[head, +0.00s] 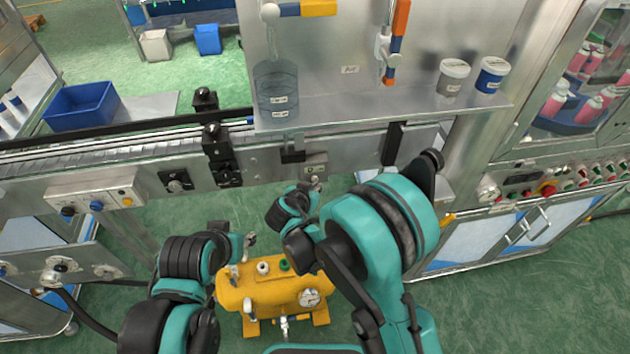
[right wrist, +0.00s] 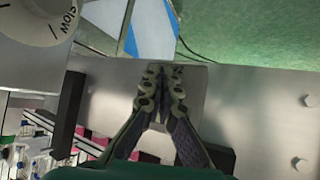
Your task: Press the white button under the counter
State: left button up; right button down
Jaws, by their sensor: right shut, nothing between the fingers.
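Under the counter edge (head: 380,112), a small pale control box (head: 316,169) sits on the front metal panel in the head view. The white button itself is too small to make out there. My right gripper (head: 315,184) is just below this box, its fingers pointing up toward it. In the right wrist view the right gripper (right wrist: 165,70) is shut and empty, its tips in front of a grey metal plate (right wrist: 192,105). No button shows there; the fingers may hide it. My left gripper (head: 249,240) hangs low above a yellow tank; its fingers are too small to judge.
The yellow tank (head: 265,292) with a gauge stands on the green floor below my arms. A clear container (head: 277,90) and two lidded jars (head: 453,78) stand on the counter. A dial (right wrist: 40,20) shows in the wrist view. A control panel with several buttons (head: 560,180) is at right.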

jog(key=shift+s, duration=0.35)
jog(key=shift+s, duration=0.1)
jog(key=shift+s+d+b, duration=0.2)
jog(key=shift+s, duration=0.6)
jog(key=shift+s+d+b, duration=0.15)
jog(key=shift+s, duration=0.6)
jog(key=shift+s+d+b, duration=0.2)
jog(key=shift+s, duration=0.6)
